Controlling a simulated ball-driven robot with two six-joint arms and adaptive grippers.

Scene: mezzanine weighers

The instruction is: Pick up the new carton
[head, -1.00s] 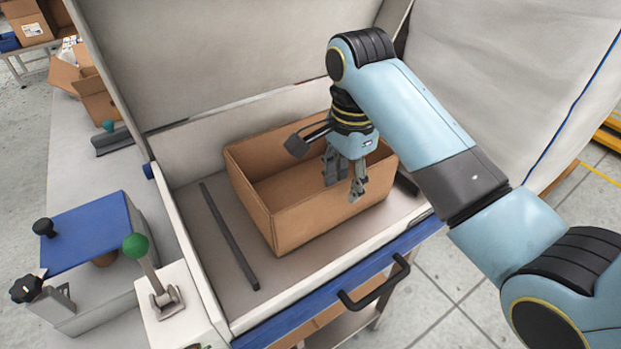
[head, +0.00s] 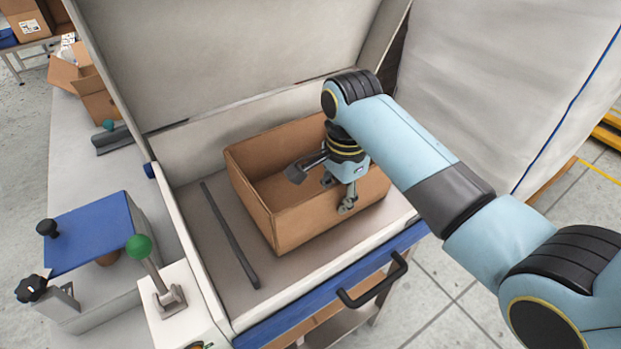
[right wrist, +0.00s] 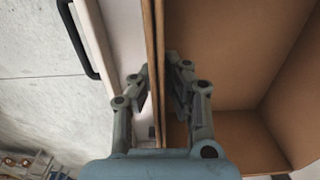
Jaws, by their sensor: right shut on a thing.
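The new carton (head: 295,217) is an open, empty brown cardboard box. It sits upright on the grey bed of the weighing station in the head view. My right gripper (head: 346,194) is at the carton's front right wall, pointing down, with one finger inside and one outside. In the right wrist view my right gripper (right wrist: 160,92) is shut on the carton's wall (right wrist: 153,45), which runs between its fingers. The carton's inside (right wrist: 225,60) shows to the right of that wall. My left gripper is not in view.
A dark bar (head: 230,235) lies on the bed left of the carton. A raised pale panel (head: 240,60) stands behind. A blue front edge with a black handle (head: 372,285) is in front. A green-knobbed lever (head: 150,265) and blue-topped box (head: 92,230) stand at left.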

